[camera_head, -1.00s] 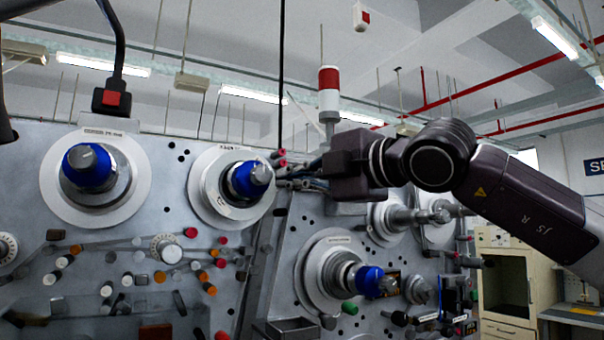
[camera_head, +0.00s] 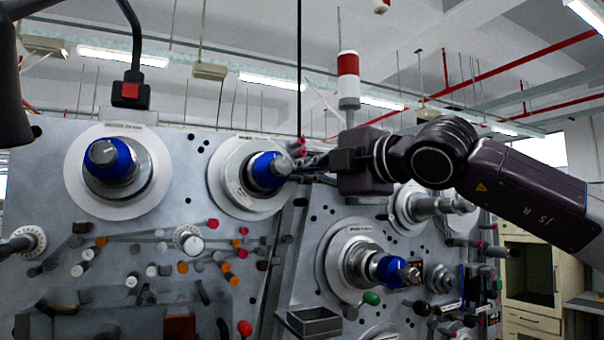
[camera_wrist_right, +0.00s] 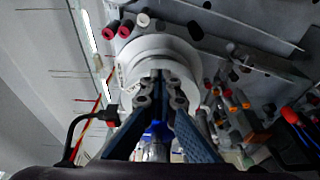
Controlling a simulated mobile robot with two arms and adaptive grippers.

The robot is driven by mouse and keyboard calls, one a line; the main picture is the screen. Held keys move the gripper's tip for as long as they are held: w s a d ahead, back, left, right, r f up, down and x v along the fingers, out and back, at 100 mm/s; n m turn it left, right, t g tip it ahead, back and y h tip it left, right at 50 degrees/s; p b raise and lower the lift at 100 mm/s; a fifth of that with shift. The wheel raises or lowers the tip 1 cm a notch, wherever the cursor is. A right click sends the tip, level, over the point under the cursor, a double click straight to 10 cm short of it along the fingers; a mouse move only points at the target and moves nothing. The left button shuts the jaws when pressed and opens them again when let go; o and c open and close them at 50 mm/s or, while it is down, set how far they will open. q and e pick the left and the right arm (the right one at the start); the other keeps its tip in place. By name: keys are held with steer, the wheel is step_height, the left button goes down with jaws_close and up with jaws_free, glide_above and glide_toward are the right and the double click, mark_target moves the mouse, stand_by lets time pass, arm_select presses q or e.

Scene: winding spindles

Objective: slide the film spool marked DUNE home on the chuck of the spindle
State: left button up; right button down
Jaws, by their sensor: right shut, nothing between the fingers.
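Several white-flanged spools sit on the grey machine panel; their labels are too small to read, so I cannot tell which is marked DUNE. The upper middle spool (camera_head: 224,184) sits on a spindle with a blue chuck (camera_head: 268,171) and a grey metal nose. My right gripper (camera_head: 297,166) reaches in from the right, its fingertips beside that nose; I cannot tell whether they touch. In the right wrist view the right gripper (camera_wrist_right: 161,82) is shut and empty, in front of a white flange (camera_wrist_right: 163,52), with blue showing between its fingers.
Another white spool (camera_head: 82,185) with a blue chuck is at upper left, and a lower spool (camera_head: 336,262) with a blue chuck is right of centre. Rollers and coloured knobs project below. A black tray (camera_head: 313,321) and a red-white signal light (camera_head: 348,75) are near my right arm.

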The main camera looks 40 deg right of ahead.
steer(key=shift+w, duration=0.2)
steer(key=shift+w+d+r, duration=0.1)
steer(key=shift+w+d, duration=0.05)
steer(key=shift+d, duration=0.05)
stand_by(0.5)
steer(key=s+b, duration=0.1)
steer(key=s+a+b, duration=0.1)
steer(key=s+b, duration=0.1)
steer(key=shift+s+a, duration=0.15)
steer(key=shift+s, duration=0.1)
steer(key=shift+w, duration=0.15)
